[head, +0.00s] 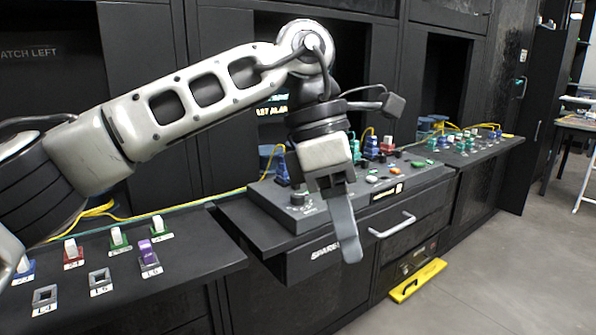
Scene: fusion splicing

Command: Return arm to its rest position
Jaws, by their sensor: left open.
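My left arm (200,95) reaches in from the left, rises to an elbow-like joint at the top middle, then bends down. My left gripper (346,228) hangs at its end, pointing down, in front of the splicing console (278,232). One long grey finger shows clearly; the other is mostly hidden behind it or the gripper body. The gripper is open and I see nothing held. It overlaps the console's front edge in the picture; I cannot tell the exact gap. My right gripper is not in view.
A left shelf (205,262) carries coloured connectors, including a purple one (146,250), and empty square sockets (45,297). A drawer handle (392,225) sticks out below the console. A right shelf (490,148) holds more connectors.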

